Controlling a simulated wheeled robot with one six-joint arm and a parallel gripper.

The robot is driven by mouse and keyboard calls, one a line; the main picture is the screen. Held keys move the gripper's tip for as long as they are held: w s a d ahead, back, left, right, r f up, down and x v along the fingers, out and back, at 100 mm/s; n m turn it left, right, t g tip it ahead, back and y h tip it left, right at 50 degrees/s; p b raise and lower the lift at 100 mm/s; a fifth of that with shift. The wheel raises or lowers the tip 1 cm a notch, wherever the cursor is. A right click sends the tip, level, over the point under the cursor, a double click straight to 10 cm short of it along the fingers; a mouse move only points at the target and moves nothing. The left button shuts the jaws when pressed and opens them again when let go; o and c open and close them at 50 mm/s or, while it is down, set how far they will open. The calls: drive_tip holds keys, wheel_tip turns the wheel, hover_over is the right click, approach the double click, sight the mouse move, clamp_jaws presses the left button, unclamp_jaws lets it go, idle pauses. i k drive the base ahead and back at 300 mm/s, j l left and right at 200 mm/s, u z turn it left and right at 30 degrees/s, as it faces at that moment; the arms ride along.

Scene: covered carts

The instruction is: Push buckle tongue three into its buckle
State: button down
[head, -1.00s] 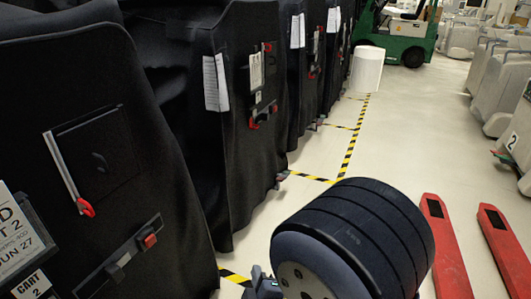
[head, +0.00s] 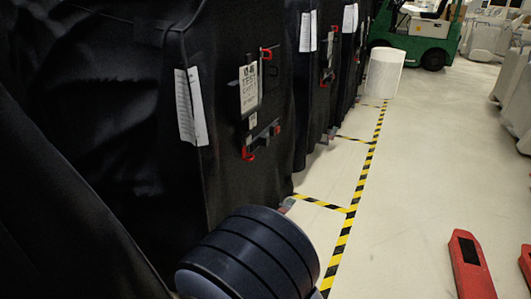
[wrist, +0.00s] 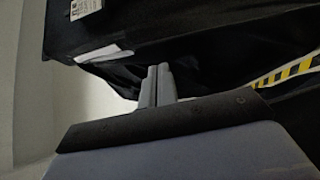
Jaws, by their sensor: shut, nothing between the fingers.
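In the head view a black-covered cart (head: 235,180) carries red buckle parts on its side. One red part (head: 248,155) sits low at the end of a grey strip, with a small red part (head: 277,130) at the strip's other end. I cannot tell tongue from buckle, or whether they are joined. My gripper (wrist: 157,85) shows in the wrist view, with its two fingers together and empty. It is hidden in the head view. A dark cover (wrist: 150,25) with a white label lies beyond the fingers, apart from them as far as I can tell.
More covered carts (head: 320,85) stand in a row beyond. Yellow-black floor tape (head: 352,205) runs along them. A white bin (head: 385,73) and a green forklift (head: 425,45) stand at the back. Red forks (head: 470,265) lie at lower right.

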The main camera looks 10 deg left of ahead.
sight(263, 140)
drive_tip(key=i+l, duration=0.1)
drive_tip(key=i, duration=0.7)
drive_tip(key=i+u, duration=0.1)
drive_tip(key=i, duration=0.7)
